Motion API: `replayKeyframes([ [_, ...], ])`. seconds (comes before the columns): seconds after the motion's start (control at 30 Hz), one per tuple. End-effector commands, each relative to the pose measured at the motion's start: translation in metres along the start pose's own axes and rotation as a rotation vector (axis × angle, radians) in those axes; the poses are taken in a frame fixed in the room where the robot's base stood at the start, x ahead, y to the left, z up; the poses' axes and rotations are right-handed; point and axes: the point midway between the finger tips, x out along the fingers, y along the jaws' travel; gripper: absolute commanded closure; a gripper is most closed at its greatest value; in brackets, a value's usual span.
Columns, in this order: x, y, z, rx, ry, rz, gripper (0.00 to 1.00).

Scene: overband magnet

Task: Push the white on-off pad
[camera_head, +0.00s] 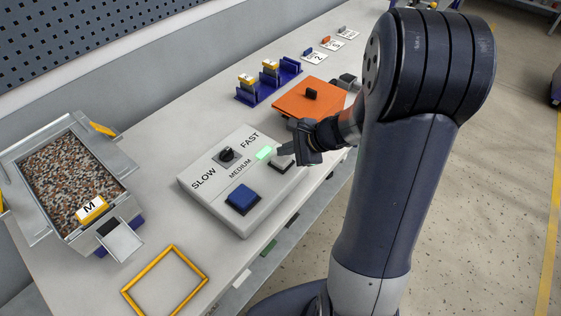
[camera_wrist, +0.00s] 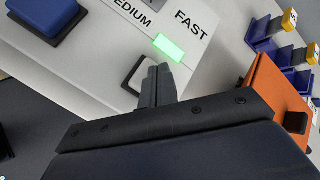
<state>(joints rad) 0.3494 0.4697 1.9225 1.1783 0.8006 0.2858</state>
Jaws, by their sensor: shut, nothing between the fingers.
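The white on-off pad (camera_head: 281,165) sits on the sloped front of the grey control box (camera_head: 214,205), right of the large blue pad (camera_head: 242,199). It also shows in the wrist view (camera_wrist: 137,74), partly hidden behind my fingers. My gripper (camera_head: 283,150) is shut and empty, with its fingertips over the pad (camera_wrist: 152,72). I cannot tell whether they touch it. A lit green lamp (camera_head: 265,153) is just above the pad on the box. A black knob (camera_head: 227,154) stands among the SLOW, MEDIUM and FAST labels.
An orange plate (camera_head: 318,97) with a black knob lies close behind my gripper. Blue holders (camera_head: 252,93) with yellow-topped pieces stand at the back. A metal tray of gravel (camera_head: 65,170) is at the left, and a yellow frame (camera_head: 164,283) lies at the front left.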

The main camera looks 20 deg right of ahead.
Motion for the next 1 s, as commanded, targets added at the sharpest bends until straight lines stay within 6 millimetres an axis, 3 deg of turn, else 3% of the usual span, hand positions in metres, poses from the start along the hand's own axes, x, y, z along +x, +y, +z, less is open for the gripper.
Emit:
replayKeyframes([
  [1.0,0.0057,0.0041,-0.0041,-0.001,0.000,0.000,1.00],
])
